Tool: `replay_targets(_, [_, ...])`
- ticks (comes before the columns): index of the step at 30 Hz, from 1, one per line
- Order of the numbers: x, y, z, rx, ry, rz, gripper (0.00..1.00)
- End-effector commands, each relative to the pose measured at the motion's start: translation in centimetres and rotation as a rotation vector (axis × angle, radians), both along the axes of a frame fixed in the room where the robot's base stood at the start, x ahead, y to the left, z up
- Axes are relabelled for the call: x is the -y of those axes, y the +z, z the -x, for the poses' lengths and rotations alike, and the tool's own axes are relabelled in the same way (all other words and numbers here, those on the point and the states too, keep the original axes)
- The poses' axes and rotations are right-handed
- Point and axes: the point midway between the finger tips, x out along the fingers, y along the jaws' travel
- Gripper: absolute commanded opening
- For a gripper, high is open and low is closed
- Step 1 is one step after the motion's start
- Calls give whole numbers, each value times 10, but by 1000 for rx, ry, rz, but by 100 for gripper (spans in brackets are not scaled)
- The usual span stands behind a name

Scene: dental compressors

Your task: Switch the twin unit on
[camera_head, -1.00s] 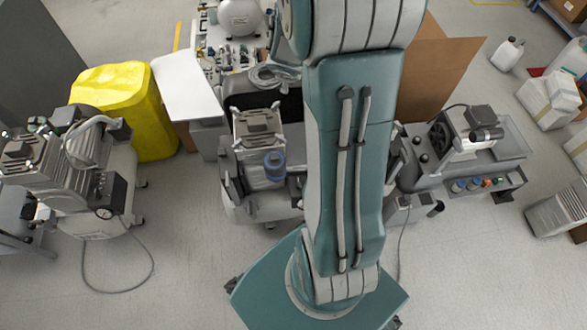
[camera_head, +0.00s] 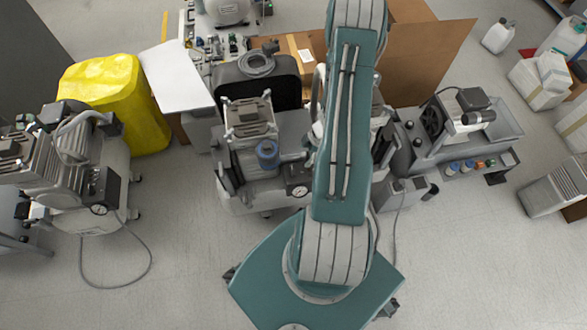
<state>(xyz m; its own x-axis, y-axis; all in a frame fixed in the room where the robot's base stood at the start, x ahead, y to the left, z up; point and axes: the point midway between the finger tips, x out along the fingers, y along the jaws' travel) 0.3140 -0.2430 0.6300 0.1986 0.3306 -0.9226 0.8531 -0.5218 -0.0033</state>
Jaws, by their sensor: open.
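A grey compressor (camera_head: 75,150) stands at the left, with finned blocks on top, a curved hose, a black box and a round gauge on its front right. A second compressor (camera_head: 250,135) stands in the middle, with a finned block, a blue cap and a gauge low at its right. I cannot tell for sure which is the twin unit, nor make out its switch position. My arm runs up the picture right of the middle compressor and hides what is behind it. My gripper is out of view.
A yellow covered bin (camera_head: 105,95) and a white panel (camera_head: 175,75) stand behind, between the compressors. A cart (camera_head: 440,150) with a motor is at the right. A grey cable (camera_head: 120,285) lies on the floor at the left.

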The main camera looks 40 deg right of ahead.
Motion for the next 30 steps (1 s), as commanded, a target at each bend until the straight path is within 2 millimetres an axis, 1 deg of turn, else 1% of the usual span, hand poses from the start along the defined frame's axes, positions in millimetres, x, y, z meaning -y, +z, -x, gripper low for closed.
replay_targets(5, [-9, -23, -5, -3, -1, -2, 94])
replay_targets(12, [-23, -63, -13, -2, 1, 0, 94])
replay_targets(18, [-31, -87, -20, 0, 0, 2, 94])
replay_targets(23, [-34, -95, -21, 0, 0, 2, 94])
replay_targets(30, [-34, -96, -22, 0, -1, 4, 94])
